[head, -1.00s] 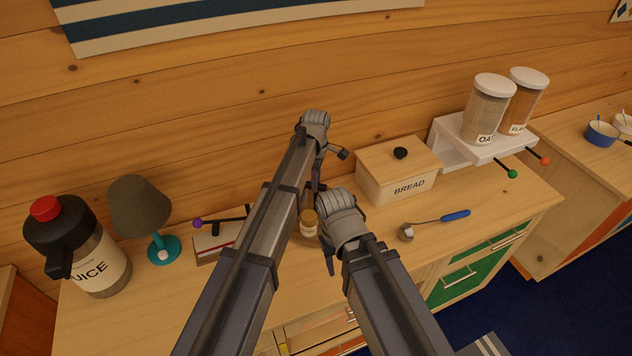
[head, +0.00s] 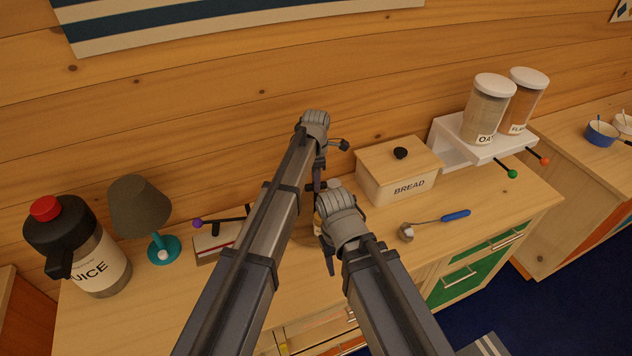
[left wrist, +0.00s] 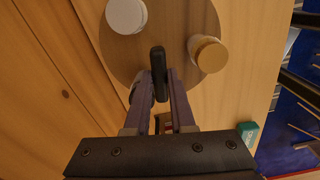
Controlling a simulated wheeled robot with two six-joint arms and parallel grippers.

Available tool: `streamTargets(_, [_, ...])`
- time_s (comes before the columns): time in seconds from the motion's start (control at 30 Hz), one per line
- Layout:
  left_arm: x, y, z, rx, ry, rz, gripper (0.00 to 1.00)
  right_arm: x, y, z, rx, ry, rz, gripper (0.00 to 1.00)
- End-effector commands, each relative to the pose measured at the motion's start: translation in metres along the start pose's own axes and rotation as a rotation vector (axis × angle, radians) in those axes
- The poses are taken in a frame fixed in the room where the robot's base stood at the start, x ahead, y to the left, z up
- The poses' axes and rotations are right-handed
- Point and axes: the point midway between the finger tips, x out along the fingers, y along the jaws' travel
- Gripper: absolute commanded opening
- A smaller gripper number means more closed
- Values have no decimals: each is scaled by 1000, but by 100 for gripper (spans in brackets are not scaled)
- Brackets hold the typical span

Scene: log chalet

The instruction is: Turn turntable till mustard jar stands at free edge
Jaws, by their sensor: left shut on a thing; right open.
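The round wooden turntable (left wrist: 170,22) lies under my left gripper in the left wrist view. My left gripper (left wrist: 159,76) is shut on its upright black handle (left wrist: 158,60). A jar with a mustard-tan lid (left wrist: 209,54) stands at the turntable's right rim in that view; its label is not visible. A white-lidded jar (left wrist: 126,14) stands at the upper left. Another pale item is mostly hidden behind the left finger. In the head view my left gripper (head: 317,178) and arm hide most of the turntable. My right gripper (head: 330,260) is open and empty, in front of it.
A bread box (head: 397,186) and a scoop with a blue handle (head: 440,219) are to the right. A red-and-white box with a purple-knobbed lever (head: 218,243), a lamp (head: 140,208) and a juice jug (head: 97,265) are to the left. Counter in front of the scoop is clear.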

Motion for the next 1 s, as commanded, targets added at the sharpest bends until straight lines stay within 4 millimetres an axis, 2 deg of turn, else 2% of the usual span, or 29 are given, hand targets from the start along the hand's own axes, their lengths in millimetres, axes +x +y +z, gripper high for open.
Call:
streamTargets(0.43, [0, 0, 0, -136, 0, 0, 0, 0, 0, 0, 0, 0, 0, 50])
streamTargets(1.0, [0, 0, 0, -166, 1, 0, 0, 0, 0, 0, 0, 0, 0, 50])
